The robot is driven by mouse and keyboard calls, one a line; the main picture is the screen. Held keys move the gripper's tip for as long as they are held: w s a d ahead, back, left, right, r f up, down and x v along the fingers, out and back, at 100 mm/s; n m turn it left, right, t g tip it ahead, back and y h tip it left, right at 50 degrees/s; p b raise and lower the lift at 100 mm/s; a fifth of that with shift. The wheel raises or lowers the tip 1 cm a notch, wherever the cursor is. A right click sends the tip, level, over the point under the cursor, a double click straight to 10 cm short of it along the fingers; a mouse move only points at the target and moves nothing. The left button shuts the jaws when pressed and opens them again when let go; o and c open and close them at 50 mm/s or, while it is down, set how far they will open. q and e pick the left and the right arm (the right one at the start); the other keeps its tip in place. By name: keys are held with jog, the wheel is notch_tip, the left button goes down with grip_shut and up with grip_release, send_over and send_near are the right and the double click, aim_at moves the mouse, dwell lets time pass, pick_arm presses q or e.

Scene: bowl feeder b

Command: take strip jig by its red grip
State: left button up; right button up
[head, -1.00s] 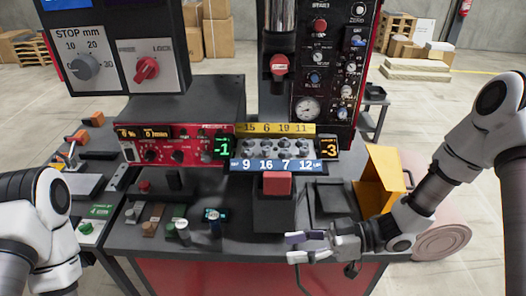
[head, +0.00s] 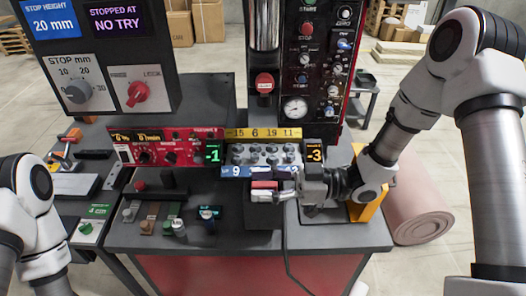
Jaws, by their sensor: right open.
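The strip jig (head: 264,153) stands in the middle of the bench, with a yellow numbered strip at the back, a blue strip in front and round studs between. Its red grip (head: 264,184) sticks out at the front and shows only in part. My right gripper (head: 270,190) has come in from the right and is at the red grip, its fingers open. The grip seems to lie between the fingers; I cannot tell whether they touch it.
A red control box (head: 160,147) stands left of the jig, and a dark panel with a gauge (head: 295,108) behind it. Several small parts (head: 178,225) lie front left. A yellow bin (head: 367,205) is behind my right forearm. The bench's front right is clear.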

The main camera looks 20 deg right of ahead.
jog(key=shift+a, duration=0.15)
jog(key=shift+w+f, duration=0.1)
jog(key=shift+w, duration=0.05)
jog(key=shift+d, duration=0.45)
grip_shut()
jog(key=shift+a, duration=0.15)
jog(key=shift+a, duration=0.1)
